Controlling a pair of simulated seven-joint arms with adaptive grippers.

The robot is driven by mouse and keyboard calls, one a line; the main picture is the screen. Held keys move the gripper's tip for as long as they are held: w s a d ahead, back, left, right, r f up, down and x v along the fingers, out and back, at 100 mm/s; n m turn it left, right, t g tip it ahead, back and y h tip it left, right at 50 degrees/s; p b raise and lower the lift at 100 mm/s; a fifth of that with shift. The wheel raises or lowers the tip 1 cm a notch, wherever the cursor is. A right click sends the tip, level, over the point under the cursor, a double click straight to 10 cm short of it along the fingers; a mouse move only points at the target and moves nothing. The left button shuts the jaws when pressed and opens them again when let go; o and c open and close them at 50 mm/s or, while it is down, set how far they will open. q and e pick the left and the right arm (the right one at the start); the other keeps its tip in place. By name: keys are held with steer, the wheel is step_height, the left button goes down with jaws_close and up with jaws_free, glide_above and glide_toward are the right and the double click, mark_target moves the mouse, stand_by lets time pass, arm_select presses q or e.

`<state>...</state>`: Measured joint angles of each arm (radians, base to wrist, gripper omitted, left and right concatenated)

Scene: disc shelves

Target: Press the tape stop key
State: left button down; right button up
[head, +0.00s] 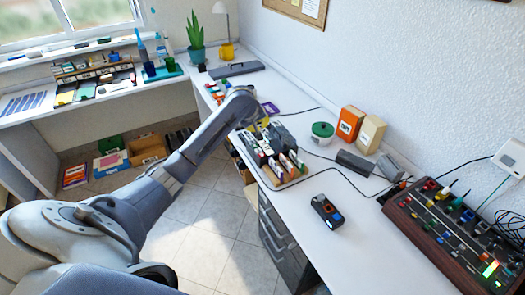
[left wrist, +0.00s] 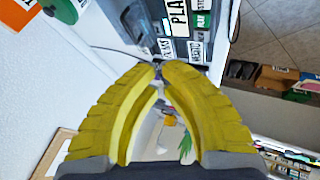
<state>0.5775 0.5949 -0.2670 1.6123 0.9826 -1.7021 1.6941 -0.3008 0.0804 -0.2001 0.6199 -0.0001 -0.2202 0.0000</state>
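The tape machine (head: 283,138) is a dark grey box on the white counter, with a row of keys bearing pale labels at its front. In the left wrist view the tape machine (left wrist: 147,22) is at the top, and a large label reads PLAY (left wrist: 178,18). Smaller labels lie beside it; I cannot clearly read which one marks the stop key. My left gripper (head: 265,122) is over the far side of the machine, partly hidden by its arm. In the left wrist view its yellow fingers (left wrist: 160,68) meet at the tips, close to the labelled keys, with nothing between them. Contact cannot be told.
A dark handheld device (head: 327,211) lies on the counter in front. A mixer panel (head: 455,235) stands at right. Orange (head: 350,122) and beige (head: 370,133) boxes and a green-lidded pot (head: 322,133) stand near the wall. Cables cross the counter.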

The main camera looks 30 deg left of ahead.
mark_target(259, 149)
stand_by(0.4)
arm_select(q)
steer(key=shift+f, duration=4.4)
steer(key=shift+f, duration=0.15)
steer(key=shift+f, duration=0.3)
steer(key=shift+f, duration=0.4)
steer(key=shift+r, duration=0.85)
steer(key=shift+r, duration=2.5)
